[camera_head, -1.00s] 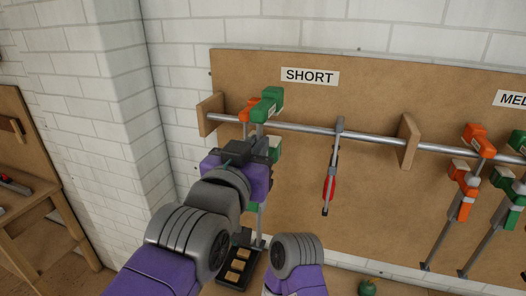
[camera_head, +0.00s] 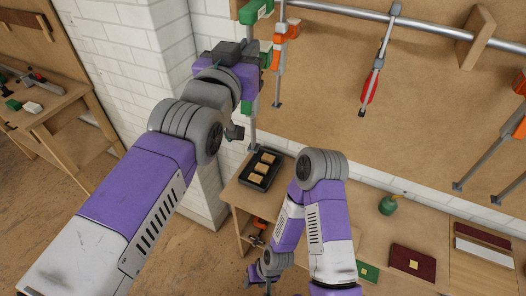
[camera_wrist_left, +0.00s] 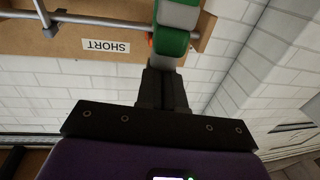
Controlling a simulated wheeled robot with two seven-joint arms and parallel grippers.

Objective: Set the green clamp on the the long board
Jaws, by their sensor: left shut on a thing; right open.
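The green clamp (camera_head: 255,11) has green jaws and a grey bar that hangs down. My left gripper (camera_head: 262,56) is shut on it, in front of the left part of the wall rack. Its green and grey parts also show large in the left wrist view (camera_wrist_left: 172,43), between the dark fingers. My right gripper (camera_head: 268,285) is low in the head view, small and partly cut off at the bottom edge. It is open, away from the clamp. I cannot tell which piece is the long board.
An orange clamp (camera_head: 286,32) hangs beside the green one, and a red-handled clamp (camera_head: 370,86) farther right on the metal rail (camera_head: 345,13). A black tray (camera_head: 260,168) sits on the bench below. A wooden table (camera_head: 62,115) stands at the left.

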